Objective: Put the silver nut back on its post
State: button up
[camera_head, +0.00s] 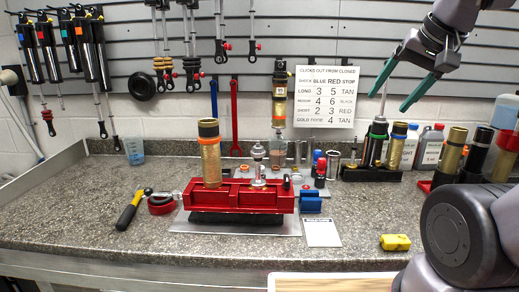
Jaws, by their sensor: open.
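A red fixture (237,199) stands on a grey plate in the middle of the bench. A gold cylinder (211,160) stands upright in its left part. A slim metal post (257,172) with silver parts stands upright to the right of it. I cannot tell for sure which small silver piece is the nut; the silver part (258,152) at the post's top is too small to make out. My gripper (388,102), with teal fingers, is open and empty at the upper right, in front of the wall and well above the bench, far from the fixture.
A hammer-like yellow and black tool (131,212) and red-black rings (161,204) lie left of the fixture. Blue blocks (310,201), a white card (322,233) and a yellow block (395,242) lie to its right. Cylinders and bottles crowd the back right. The front left bench is clear.

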aim_at(257, 150)
jog(key=k+j, duration=0.1)
jog(key=j, duration=1.35)
jog(key=k+j, duration=0.15)
jog(key=j, duration=0.55)
jog(key=j+z, duration=0.05)
